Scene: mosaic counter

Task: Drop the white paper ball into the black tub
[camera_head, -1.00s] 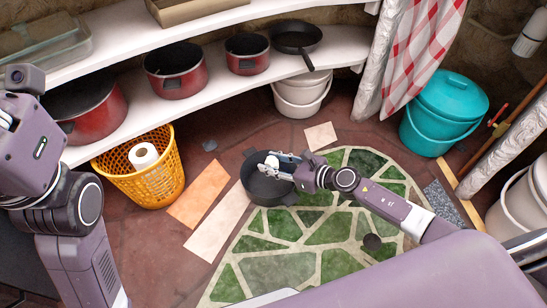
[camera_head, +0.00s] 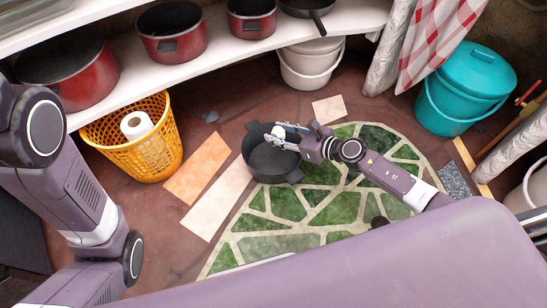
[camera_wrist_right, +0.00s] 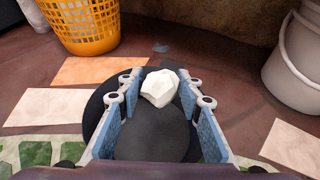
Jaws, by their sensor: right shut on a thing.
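The white paper ball (camera_head: 278,131) is held between the fingertips of my right gripper (camera_head: 281,135). In the right wrist view the faceted ball (camera_wrist_right: 160,88) sits between the blue-padded fingers, which are shut on it. The black tub (camera_head: 268,163) stands on the floor at the edge of the green mosaic. The ball and fingers appear over the tub's opening, toward its far side. The dark tub (camera_wrist_right: 150,141) also shows below the fingers in the wrist view. My left arm is at the left of the head view; its gripper is out of frame.
A yellow basket (camera_head: 148,156) with a white roll stands left of the tub. A white bucket (camera_head: 310,70) is behind and a teal lidded bucket (camera_head: 457,105) is at right. Red pots (camera_head: 170,36) line the white shelf. Flat tiles (camera_head: 197,168) lie left of the tub.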

